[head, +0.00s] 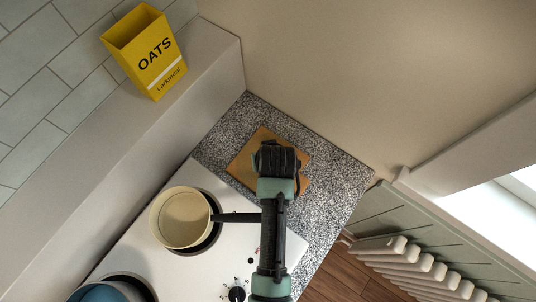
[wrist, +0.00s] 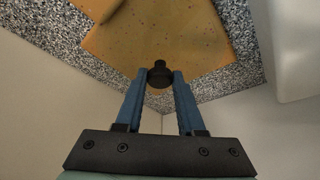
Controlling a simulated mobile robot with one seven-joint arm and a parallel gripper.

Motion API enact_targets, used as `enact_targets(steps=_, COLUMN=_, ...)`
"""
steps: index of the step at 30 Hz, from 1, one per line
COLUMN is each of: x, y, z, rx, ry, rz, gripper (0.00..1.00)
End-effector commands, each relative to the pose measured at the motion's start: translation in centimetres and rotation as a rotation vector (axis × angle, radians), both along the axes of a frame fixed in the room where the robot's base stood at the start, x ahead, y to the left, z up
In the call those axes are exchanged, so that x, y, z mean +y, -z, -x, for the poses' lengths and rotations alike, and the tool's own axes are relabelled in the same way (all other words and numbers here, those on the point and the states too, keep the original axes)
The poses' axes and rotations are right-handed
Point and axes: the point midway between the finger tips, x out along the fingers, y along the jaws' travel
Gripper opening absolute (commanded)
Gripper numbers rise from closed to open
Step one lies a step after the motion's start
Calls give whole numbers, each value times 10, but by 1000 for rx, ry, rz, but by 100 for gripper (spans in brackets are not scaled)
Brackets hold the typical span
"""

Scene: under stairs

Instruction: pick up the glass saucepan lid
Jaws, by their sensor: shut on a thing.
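My gripper (wrist: 160,79) is shut on a small black knob, the knob of the glass saucepan lid (wrist: 159,66), in the wrist view. The blue fingers close on it from both sides. The lid's clear glass is hard to make out against the wooden board (wrist: 175,35) behind it, so I cannot tell whether it touches the board. In the head view the end of my arm is above the board (head: 248,160) and hides the fingers and the lid.
The board lies on a speckled grey counter (head: 335,190). Left of my arm, a cream saucepan (head: 181,218) with a dark handle stands on a white hob (head: 150,255). A blue pot (head: 98,293) is at the bottom left. A yellow oats box (head: 150,50) stands on a ledge (head: 190,85). A radiator (head: 420,265) is at right.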

Motion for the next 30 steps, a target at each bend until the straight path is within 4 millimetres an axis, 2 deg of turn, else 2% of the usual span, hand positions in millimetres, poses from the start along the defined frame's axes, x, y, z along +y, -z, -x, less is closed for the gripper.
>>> enact_targets(steps=4, x=0, y=-5, z=-1, rx=-4, ry=0, rz=0, gripper=0)
enact_targets(steps=8, x=0, y=-22, z=-2, rx=-6, ry=-1, rz=0, gripper=0)
enact_targets(steps=15, x=0, y=-70, z=-2, rx=-7, ry=-1, rz=0, gripper=0)
enact_targets(steps=19, x=0, y=-90, z=-2, rx=-6, ry=0, rz=0, gripper=0)
enact_targets(steps=24, x=0, y=-100, z=-1, rx=-2, ry=0, rz=0, gripper=0)
enact_targets(steps=30, x=0, y=-101, z=0, rx=-1, ry=0, rz=0, gripper=0)
